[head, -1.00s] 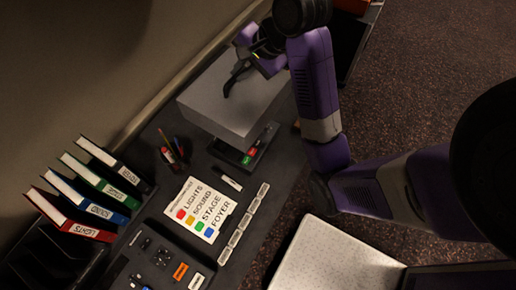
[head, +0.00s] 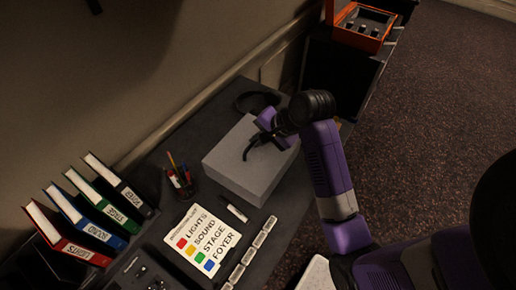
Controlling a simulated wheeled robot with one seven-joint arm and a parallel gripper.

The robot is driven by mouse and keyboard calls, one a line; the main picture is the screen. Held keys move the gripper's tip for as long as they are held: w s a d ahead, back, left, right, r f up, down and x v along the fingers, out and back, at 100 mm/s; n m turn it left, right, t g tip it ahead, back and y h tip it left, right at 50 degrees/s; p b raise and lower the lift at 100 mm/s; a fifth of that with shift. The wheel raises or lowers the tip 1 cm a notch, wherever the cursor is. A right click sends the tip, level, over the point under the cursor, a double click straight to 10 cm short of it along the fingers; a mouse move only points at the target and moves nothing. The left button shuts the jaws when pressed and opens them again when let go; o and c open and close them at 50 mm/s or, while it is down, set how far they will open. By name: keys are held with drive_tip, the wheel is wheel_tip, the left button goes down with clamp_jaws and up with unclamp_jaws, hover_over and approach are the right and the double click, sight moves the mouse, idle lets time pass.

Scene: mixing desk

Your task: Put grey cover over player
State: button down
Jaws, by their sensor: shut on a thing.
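The grey cover (head: 245,170) is a plain box shape at the right part of the desk. It looks level and appears to sit down on the desk top. The player is not visible; the cover hides the place where it stood. My gripper (head: 262,138) is at the top of the cover, shut on it. One dark curved finger shows against the cover's top, and the exact grip is partly hidden by my wrist.
Black headphones (head: 257,101) lie behind the cover. A pen cup (head: 181,182), a label sheet (head: 202,238) and a marker (head: 233,211) are left of and in front of it. Several binders (head: 95,208) stand at left. An orange case (head: 362,27) is at the back right.

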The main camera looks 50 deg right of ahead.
sight(258, 150)
drive_tip(key=shift+f, duration=2.6)
drive_tip(key=c, duration=1.5)
unclamp_jaws()
